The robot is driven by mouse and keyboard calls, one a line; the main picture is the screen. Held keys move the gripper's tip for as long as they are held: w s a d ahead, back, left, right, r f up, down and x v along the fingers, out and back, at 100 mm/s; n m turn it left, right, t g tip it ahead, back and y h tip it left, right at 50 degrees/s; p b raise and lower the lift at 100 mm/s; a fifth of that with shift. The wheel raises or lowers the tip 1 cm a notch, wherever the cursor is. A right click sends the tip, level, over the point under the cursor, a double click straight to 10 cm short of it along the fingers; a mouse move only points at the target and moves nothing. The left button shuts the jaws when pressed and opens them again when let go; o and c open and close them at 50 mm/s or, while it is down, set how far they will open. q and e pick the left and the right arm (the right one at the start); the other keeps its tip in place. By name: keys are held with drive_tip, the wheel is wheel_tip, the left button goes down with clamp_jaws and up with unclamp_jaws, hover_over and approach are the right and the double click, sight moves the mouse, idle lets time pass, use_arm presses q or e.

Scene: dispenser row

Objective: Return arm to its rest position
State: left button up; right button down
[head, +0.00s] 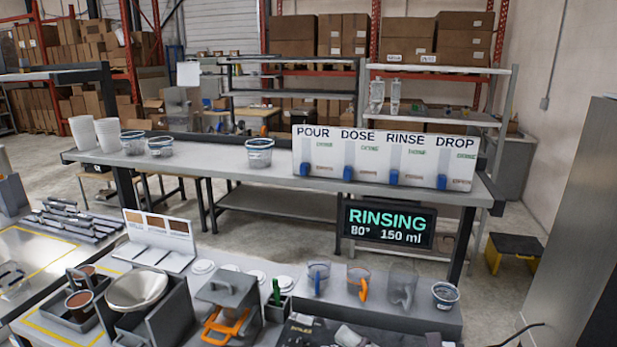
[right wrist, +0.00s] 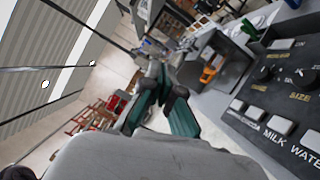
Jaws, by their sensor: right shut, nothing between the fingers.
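My right gripper (right wrist: 160,92) shows in the right wrist view, with grey links and teal finger pads. It is shut and nothing is between its fingers. It is beside a dark control panel (right wrist: 285,90) with pale buttons, two of them labelled MILK and WATER. In the head view I cannot clearly make out the gripper; a pale shape shows low in the picture near the dark panel (head: 302,333). My left gripper is in neither view.
A bench (head: 222,165) holds stacked cups, blue-rimmed tubs and a dispenser row (head: 385,158) marked POUR, DOSE, RINSE, DROP. A screen (head: 388,224) reads RINSING. The near counter is crowded with a silver bowl (head: 136,289), a grey box with orange handle (head: 229,300) and jugs (head: 318,278).

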drive_tip(key=d+r+m+t+h, duration=0.3)
drive_tip(key=d+m+t+h, duration=0.45)
drive_tip(key=m, duration=0.55)
drive_tip(key=s+d+f+m+g+h, duration=0.4)
drive_tip(key=d+f+m+g+h, duration=0.1)
drive_tip(key=d+f+m+h, duration=0.8)
drive_tip(key=s+a+f+m+g+y, duration=0.2)
drive_tip(key=s+a+f+g+y, duration=0.15)
drive_tip(key=s+f+g, duration=0.4)
drive_tip(key=s+a+f+m+g+y, duration=0.15)
drive_tip(key=s+a+f+g, duration=0.3)
drive_tip(key=s, duration=0.65)
wheel_tip(320, 180, down, 30)
drive_tip(key=s+b, duration=0.1)
drive_tip(key=b, duration=0.3)
drive_tip(key=s+d+f+g+b, duration=0.1)
drive_tip(key=s+d+f+b, duration=0.1)
drive_tip(key=s+f, duration=1.5)
wheel_tip(320, 180, down, 2)
drive_tip(key=shift+d+f+n+g+b, duration=0.25)
drive_tip(key=shift+d+n+g+b, duration=0.1)
drive_tip(key=shift+d, duration=0.45)
